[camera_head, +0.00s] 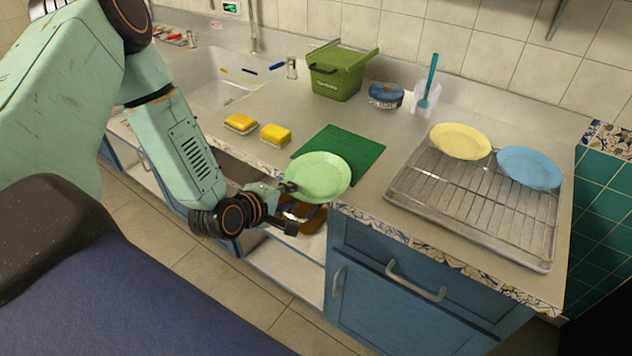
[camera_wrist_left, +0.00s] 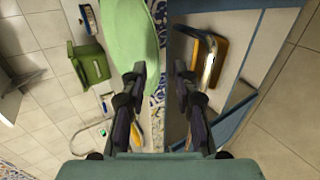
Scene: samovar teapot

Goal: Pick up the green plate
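The light green plate (camera_head: 318,176) lies over the front corner of the dark green mat (camera_head: 364,151) and reaches past the counter's front edge. My left gripper (camera_head: 290,207) is at that front edge, beside the plate's near left rim. Its fingers are apart and nothing shows held between them. One finger overlaps the plate's rim in view; I cannot tell whether it touches. In the left wrist view, the plate (camera_wrist_left: 118,32) is mostly left of the open fingers (camera_wrist_left: 160,72), partly hidden behind one. My right gripper is not in view.
A wire rack (camera_head: 468,197) on the right bears a yellow plate (camera_head: 460,141) and a blue plate (camera_head: 529,167). Yellow sponges (camera_head: 275,134), a green bin (camera_head: 337,72) and a blue pot (camera_head: 385,95) stand behind. An open cabinet space lies below the gripper.

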